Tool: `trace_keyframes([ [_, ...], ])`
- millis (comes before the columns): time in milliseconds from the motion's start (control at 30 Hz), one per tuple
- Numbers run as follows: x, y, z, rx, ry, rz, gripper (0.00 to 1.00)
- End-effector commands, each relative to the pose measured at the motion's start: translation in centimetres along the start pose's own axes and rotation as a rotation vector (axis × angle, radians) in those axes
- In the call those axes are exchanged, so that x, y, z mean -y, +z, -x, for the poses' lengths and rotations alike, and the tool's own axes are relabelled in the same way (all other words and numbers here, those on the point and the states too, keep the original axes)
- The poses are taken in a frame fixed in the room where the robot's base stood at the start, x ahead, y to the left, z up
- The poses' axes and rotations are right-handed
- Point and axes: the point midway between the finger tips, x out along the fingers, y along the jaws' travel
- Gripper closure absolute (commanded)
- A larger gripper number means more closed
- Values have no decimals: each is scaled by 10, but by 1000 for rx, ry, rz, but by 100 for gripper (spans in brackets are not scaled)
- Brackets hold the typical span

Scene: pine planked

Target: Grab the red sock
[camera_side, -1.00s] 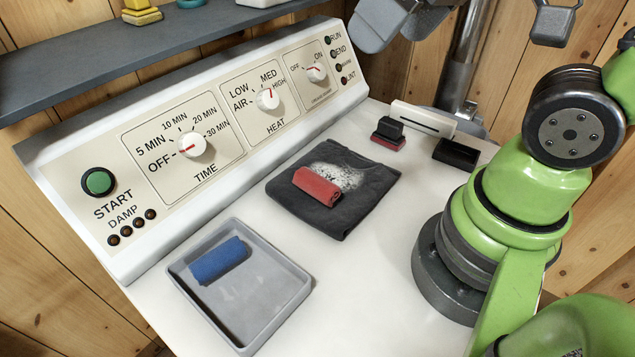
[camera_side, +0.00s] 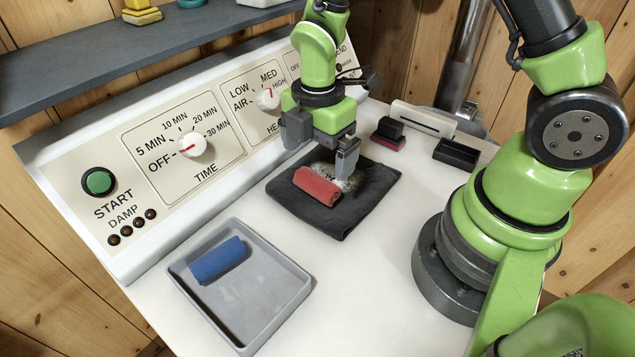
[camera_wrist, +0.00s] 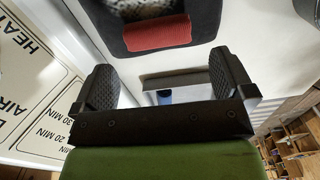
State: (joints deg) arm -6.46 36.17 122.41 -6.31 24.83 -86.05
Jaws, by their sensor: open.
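The red sock (camera_side: 317,186) is a rolled bundle lying on a dark grey cloth (camera_side: 352,215) with a white speckled patch. My gripper (camera_side: 322,150) is open and empty, above the far side of the cloth, just behind and above the sock. In the wrist view the red sock (camera_wrist: 157,36) lies at the top, beyond the two spread fingers of my gripper (camera_wrist: 160,85) and not between them.
A grey tray (camera_side: 270,312) holding a blue roll (camera_side: 217,260) stands at the front left. The control panel (camera_side: 130,150) slopes up behind. A stamp-like block (camera_side: 388,133), a black open box (camera_side: 456,154) and a white slotted piece (camera_side: 424,117) stand to the right.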

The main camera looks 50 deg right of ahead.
Motion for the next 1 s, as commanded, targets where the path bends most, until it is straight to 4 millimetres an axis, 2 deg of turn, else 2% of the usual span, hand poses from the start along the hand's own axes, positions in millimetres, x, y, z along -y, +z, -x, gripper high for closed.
trace_keyframes([
  [233,0,1,-21,1,-4,-2,0],
  [500,-3,2,-58,1,-3,-3,0],
  [833,-3,2,-64,0,1,-4,0],
  [1000,-3,2,-63,0,1,-4,38],
])
